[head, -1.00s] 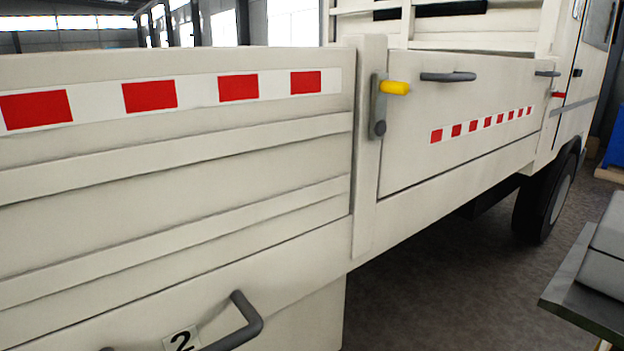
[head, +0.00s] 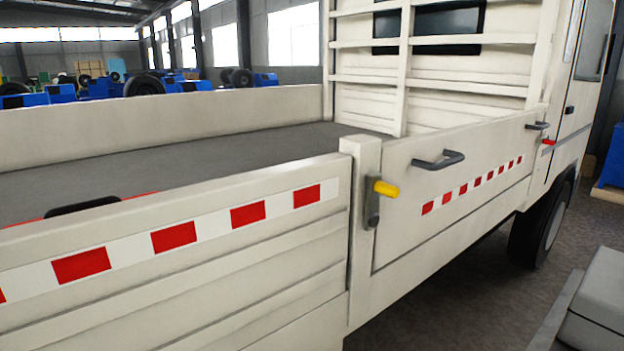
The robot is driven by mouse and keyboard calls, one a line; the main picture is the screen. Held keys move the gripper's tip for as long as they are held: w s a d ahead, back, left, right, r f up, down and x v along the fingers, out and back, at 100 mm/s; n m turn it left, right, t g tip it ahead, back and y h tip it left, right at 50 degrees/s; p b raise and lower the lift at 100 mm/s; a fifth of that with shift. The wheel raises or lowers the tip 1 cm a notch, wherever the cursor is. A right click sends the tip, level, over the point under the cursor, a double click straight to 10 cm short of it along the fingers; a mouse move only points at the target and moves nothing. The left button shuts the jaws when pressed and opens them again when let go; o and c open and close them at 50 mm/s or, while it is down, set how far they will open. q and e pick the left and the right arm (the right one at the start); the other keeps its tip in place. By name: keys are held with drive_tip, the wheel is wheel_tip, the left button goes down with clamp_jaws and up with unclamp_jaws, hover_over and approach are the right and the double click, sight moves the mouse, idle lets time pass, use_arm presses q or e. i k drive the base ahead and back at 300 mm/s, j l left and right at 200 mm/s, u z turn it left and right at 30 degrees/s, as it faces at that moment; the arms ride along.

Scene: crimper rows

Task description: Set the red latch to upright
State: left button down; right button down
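The red latch (head: 549,141) shows small at the far front end of the truck's side panel, next to the cab. Its red handle points roughly sideways, not upright. A yellow-handled latch (head: 386,188) sits nearer, on the post between the two side panels, its handle also pointing sideways. Neither of my grippers is in view.
The near side panel (head: 190,285) fills the lower left. Grey handles (head: 438,160) stick out of the farther panel. A red object with a black handle (head: 82,206) shows in the truck bed. A grey box (head: 600,300) stands at lower right, with floor between it and the truck.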

sight(544, 139)
drive_tip(key=z, duration=1.8)
drive_tip(key=i+l+z, duration=0.2)
drive_tip(key=l, duration=0.15)
drive_tip(key=l+z, duration=0.15)
drive_tip(key=l, duration=0.15)
drive_tip(key=i+l+z, duration=0.5)
drive_tip(key=i+l, duration=0.35)
drive_tip(key=l, duration=0.25)
drive_tip(key=i+l+z, duration=0.25)
drive_tip(key=i+l, duration=0.45)
drive_tip(key=i+j+u, duration=0.15)
drive_tip(key=i+u, duration=0.2)
drive_tip(key=i, duration=0.2)
drive_tip(key=i+u, duration=0.35)
drive_tip(key=i, duration=0.25)
drive_tip(key=i+l+u, duration=0.1)
drive_tip(key=i+u, duration=0.2)
drive_tip(key=i, duration=0.25)
drive_tip(key=i+u, duration=0.1)
drive_tip(key=i, duration=0.75)
drive_tip(key=i+l, duration=0.15)
drive_tip(key=i, duration=0.65)
drive_tip(key=i+j+u, duration=0.15)
drive_tip(key=i+u, duration=1.1)
drive_tip(key=i+l+u, duration=0.25)
drive_tip(key=u, duration=0.15)
drive_tip(key=i, duration=0.05)
